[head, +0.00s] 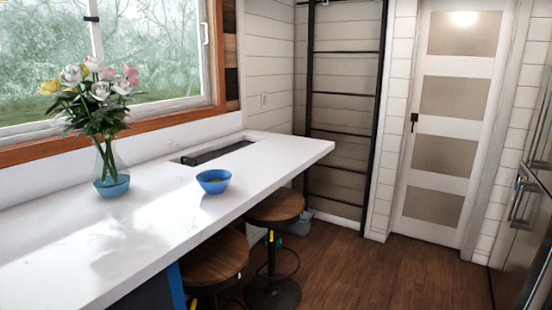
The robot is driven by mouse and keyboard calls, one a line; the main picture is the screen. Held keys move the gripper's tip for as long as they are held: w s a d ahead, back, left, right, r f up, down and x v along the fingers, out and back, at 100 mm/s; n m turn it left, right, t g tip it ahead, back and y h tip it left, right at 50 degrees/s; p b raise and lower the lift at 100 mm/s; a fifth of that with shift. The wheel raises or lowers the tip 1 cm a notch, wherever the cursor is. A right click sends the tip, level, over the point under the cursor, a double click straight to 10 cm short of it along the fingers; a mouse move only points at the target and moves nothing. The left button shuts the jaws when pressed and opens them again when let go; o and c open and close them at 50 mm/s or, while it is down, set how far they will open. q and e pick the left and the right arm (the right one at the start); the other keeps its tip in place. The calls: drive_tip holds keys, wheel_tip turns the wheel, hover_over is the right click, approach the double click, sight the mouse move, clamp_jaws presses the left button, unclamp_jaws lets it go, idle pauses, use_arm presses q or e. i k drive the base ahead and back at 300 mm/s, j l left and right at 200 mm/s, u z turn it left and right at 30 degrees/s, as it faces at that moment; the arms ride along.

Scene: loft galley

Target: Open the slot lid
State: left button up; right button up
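A long dark slot lid (217,153) lies in the white counter (120,225) near its far end, beside the wall under the window. It looks flat and low, set in or on the counter top. A pale outline shows around and behind it. I cannot tell from this distance whether it is fully closed. Neither of my grippers is in view.
A blue bowl (213,181) stands on the counter in front of the lid. A glass vase (111,175) with flowers stands to the left. Wooden stools (275,206) sit under the counter edge. Floor (350,272) is clear toward the white door (455,115).

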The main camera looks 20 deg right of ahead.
sight(196, 161)
drive_tip(key=z, duration=0.25)
drive_tip(key=l+u, duration=0.15)
drive_tip(key=u, duration=0.35)
drive_tip(key=i+l+u, duration=0.15)
drive_tip(key=l+u, duration=0.25)
drive_tip(key=l, duration=0.55)
drive_tip(key=l+u, duration=0.4)
drive_tip(key=l, duration=0.55)
